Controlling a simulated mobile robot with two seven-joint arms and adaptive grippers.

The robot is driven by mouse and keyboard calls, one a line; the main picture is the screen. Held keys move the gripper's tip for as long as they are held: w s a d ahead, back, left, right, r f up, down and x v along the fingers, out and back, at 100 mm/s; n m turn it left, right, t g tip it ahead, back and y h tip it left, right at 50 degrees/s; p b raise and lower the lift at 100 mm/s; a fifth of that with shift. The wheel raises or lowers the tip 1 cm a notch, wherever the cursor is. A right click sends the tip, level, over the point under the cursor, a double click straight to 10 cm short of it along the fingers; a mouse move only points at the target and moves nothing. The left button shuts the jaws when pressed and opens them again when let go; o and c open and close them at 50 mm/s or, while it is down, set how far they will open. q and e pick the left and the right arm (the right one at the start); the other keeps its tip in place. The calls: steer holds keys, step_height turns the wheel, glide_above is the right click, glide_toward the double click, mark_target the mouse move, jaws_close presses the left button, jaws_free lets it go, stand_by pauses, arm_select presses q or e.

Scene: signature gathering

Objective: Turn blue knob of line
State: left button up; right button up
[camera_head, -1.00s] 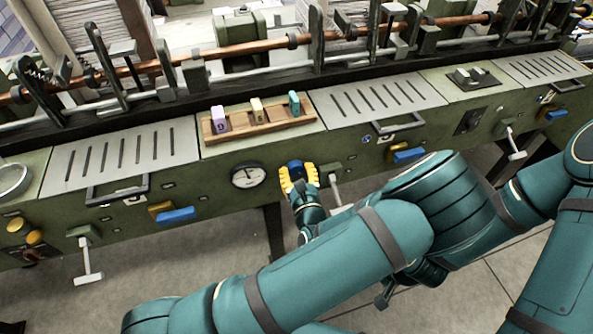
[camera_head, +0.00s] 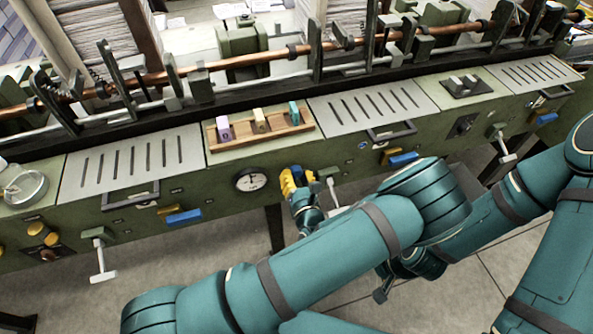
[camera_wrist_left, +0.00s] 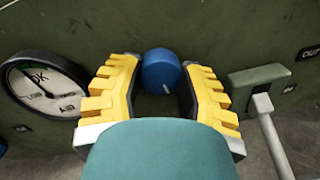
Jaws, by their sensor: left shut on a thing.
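The blue knob (camera_head: 296,169) sits on the green machine front, right of the round gauge. It also shows in the left wrist view (camera_wrist_left: 161,70), with a small white mark on its lower rim. My left gripper (camera_head: 294,182) has yellow-padded fingers. In the wrist view the left gripper (camera_wrist_left: 160,78) has one finger on each side of the knob and is shut on it. The teal wrist cover hides the lower middle of that view. My right gripper does not show.
The white gauge (camera_head: 250,180) is left of the knob. A grey lever (camera_head: 332,188) is close on its right. A wooden tray (camera_head: 280,137) with coloured blocks is above.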

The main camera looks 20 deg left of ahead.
arm_select(q)
steer(key=shift+a+m+p, duration=0.1)
steer(key=shift+m+p, duration=0.2)
steer(key=shift+m, duration=0.2)
steer(key=o, duration=1.2)
steer(key=shift+o, duration=0.2)
steer(key=v, duration=1.2)
stand_by(0.9)
